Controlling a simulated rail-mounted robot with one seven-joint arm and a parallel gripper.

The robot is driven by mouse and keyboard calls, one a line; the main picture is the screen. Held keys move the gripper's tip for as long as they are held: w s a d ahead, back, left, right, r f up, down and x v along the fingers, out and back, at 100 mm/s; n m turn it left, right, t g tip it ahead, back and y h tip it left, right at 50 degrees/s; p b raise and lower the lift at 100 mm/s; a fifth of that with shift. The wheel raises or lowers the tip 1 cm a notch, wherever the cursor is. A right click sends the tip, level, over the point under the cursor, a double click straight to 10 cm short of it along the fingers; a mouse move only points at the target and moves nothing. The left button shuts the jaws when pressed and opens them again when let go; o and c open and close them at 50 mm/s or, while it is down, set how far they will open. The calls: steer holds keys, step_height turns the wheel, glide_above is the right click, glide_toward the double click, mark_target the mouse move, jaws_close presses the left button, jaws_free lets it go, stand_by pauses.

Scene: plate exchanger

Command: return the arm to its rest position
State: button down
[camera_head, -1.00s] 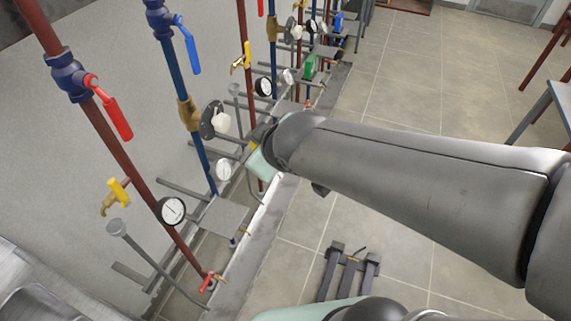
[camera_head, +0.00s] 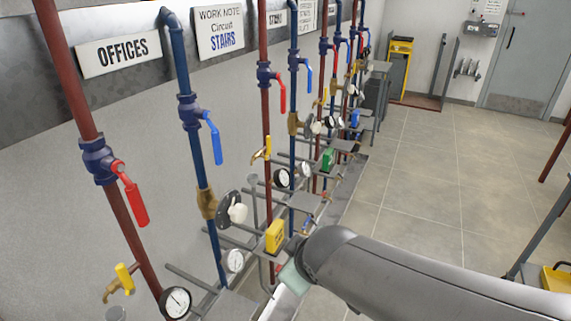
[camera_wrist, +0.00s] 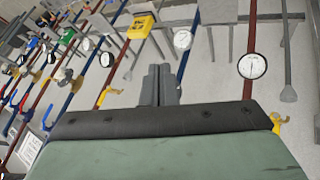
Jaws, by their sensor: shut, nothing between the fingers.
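My arm (camera_head: 400,270) reaches in from the lower right in the head view, its elbow end near the pipe rack. My gripper is hidden behind the arm or out of frame in the head view. In the wrist view my gripper (camera_wrist: 160,84) shows at the middle, its two fingers side by side and shut with nothing between them. Pipes, gauges and a yellow box lie beyond the fingers in that view. The fingers look apart from them.
Red and blue pipes with valves line the wall at left, including a red handle (camera_head: 137,205) and a blue handle (camera_head: 214,138). A yellow box (camera_head: 275,236) sits on the rack close to my arm. The tiled floor (camera_head: 430,185) is open at centre right.

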steer(key=s+d+f+m+g+h, duration=0.1)
steer(key=s+d+f+m+g, duration=0.3)
steer(key=s+d+m+g, duration=0.3)
steer(key=shift+s+d+f+m+h+p, duration=0.35)
steer(key=shift+s+d+m, duration=0.75)
steer(key=shift+s, duration=0.6)
